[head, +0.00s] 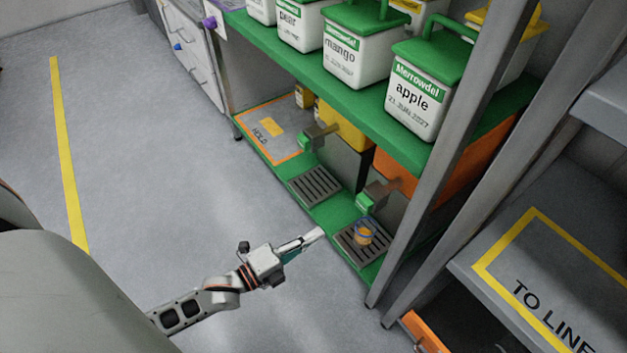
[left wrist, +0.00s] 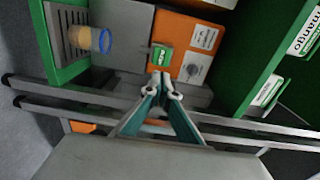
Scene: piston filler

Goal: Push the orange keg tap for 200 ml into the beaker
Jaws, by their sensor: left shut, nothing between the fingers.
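The orange keg (head: 450,165) sits on the lower level of the green rack, and its tap has a green push face (head: 364,203). This green face also shows in the left wrist view (left wrist: 162,57), beside the orange keg front (left wrist: 190,32). The beaker (head: 363,234), with a blue rim and amber content, stands on the drip grate below the tap; it also shows in the left wrist view (left wrist: 90,40). Its level cannot be read. My left gripper (head: 319,234) is shut and empty, in front of the grate and apart from the tap. My right gripper is out of view.
A yellow keg (head: 342,125) with its own tap and grate (head: 315,186) is to the left. Labelled tubs, including apple (head: 415,95), stand on the shelf above. A grey rack post (head: 440,165) rises close to the right. The floor (head: 170,160) is open on the left.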

